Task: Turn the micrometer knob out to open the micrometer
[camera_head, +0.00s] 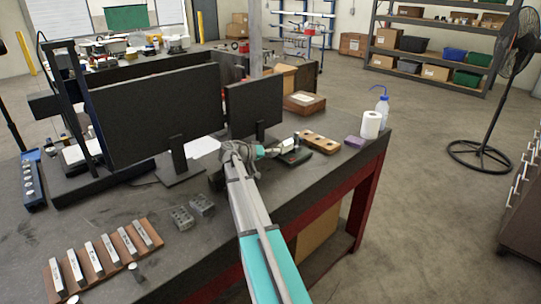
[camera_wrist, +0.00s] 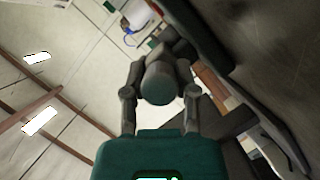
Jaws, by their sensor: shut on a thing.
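The micrometer (camera_head: 284,146) stands on the workbench (camera_head: 225,262) to the right of my gripper in the head view, partly hidden by it and small. In the wrist view the rounded grey end of its knob (camera_wrist: 158,84) faces the camera between my two fingers. My gripper (camera_wrist: 160,74) is shut on this knob, with one finger on each side. In the head view my gripper (camera_head: 243,153) is at the end of my arm, low over the bench. The measuring gap of the micrometer is hidden, so I cannot tell how far it is open.
Two monitors (camera_head: 157,112) (camera_head: 254,104) stand behind my gripper. Two grey blocks (camera_head: 181,217) (camera_head: 202,205) lie to its left. A wooden block with holes (camera_head: 319,142), a purple block (camera_head: 354,142), a white roll (camera_head: 371,125) and a wash bottle (camera_head: 382,108) are to the right.

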